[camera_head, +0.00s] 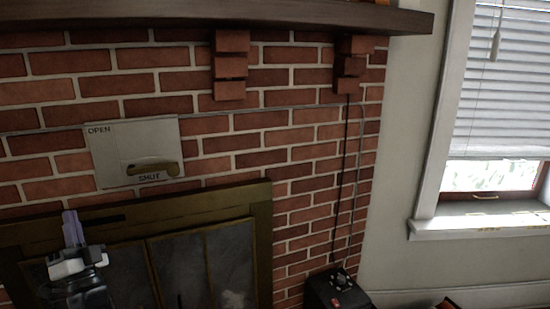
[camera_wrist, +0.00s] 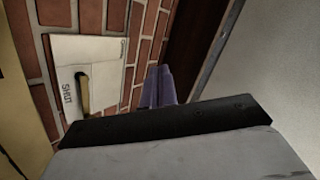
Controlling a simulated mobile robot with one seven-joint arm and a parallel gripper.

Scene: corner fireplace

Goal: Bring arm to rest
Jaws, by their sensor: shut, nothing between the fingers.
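My gripper (camera_head: 72,226) shows at the lower left of the head view, in front of the brass-coloured fireplace frame. Its purple fingers are together and hold nothing; they also show in the wrist view (camera_wrist: 158,86). A pale metal damper plate (camera_head: 110,152) marked OPEN and SHUT is on the brick wall, above and to the right of my gripper. Its brass lever (camera_head: 152,169) lies roughly level, just above the word SHUT. In the wrist view the plate (camera_wrist: 98,50) and lever (camera_wrist: 83,95) are left of the fingers, apart from them.
The fireplace frame (camera_head: 262,235) with dark glass doors (camera_head: 200,262) fills the lower left. A dark wooden mantel (camera_head: 300,17) runs overhead on brick corbels (camera_head: 231,68). A black box (camera_head: 325,290) stands by the wall's right end. A window with blinds (camera_head: 500,105) is at right.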

